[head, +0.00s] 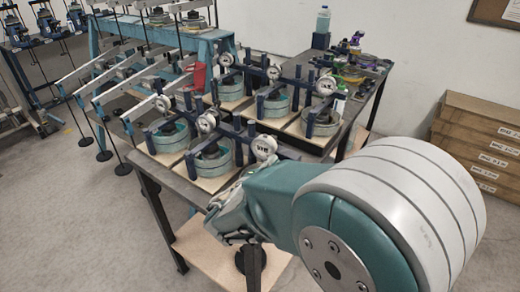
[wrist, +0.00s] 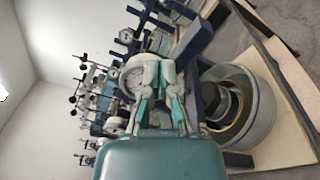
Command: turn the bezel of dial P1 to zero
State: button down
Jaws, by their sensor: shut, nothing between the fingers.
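Several round white dial gauges stand on the blue frames, and I cannot read which one is marked P1. The dial nearest my gripper (wrist: 159,68) is a white-faced dial (wrist: 129,80), just left of the fingertips in the wrist view and partly hidden by a finger. In the head view, the nearest dial (head: 265,146) is at the front right of the frames, just above my arm. My gripper is shut and empty. I cannot tell whether its fingers touch the dial's bezel. The bezel's zero mark and the needle are too small to read.
A teal ring with a dark centre (wrist: 235,105) sits on a wooden board (wrist: 285,110) right of my fingers. Blue frame bars (wrist: 190,42) stand close by. More ring units fill the bench, with white lever arms (head: 110,88) at left.

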aim_at(273, 151)
jog(key=v, duration=0.3)
jog(key=shift+s, duration=0.25)
jog(key=shift+w+d+r, duration=0.2)
jog(key=shift+w+r, duration=0.35)
jog(key=shift+w, duration=0.5)
jog(key=shift+w+d+r, duration=0.15)
jog(key=shift+w+r, duration=0.35)
jog(key=shift+w, duration=0.6)
jog(key=shift+w+d+r, duration=0.2)
jog(key=shift+w+r, duration=0.35)
jog(key=shift+w, duration=0.5)
jog(key=shift+a+f, duration=0.1)
jog(key=shift+s+d+f, duration=0.3)
jog(key=shift+d+f, duration=0.2)
jog(key=shift+f, duration=0.25)
jog(key=shift+s+d+f, duration=0.15)
jog(key=shift+d+f, duration=0.1)
jog(key=shift+f, duration=0.55)
jog(key=shift+s+d, duration=0.15)
jog(key=shift+d, duration=0.1)
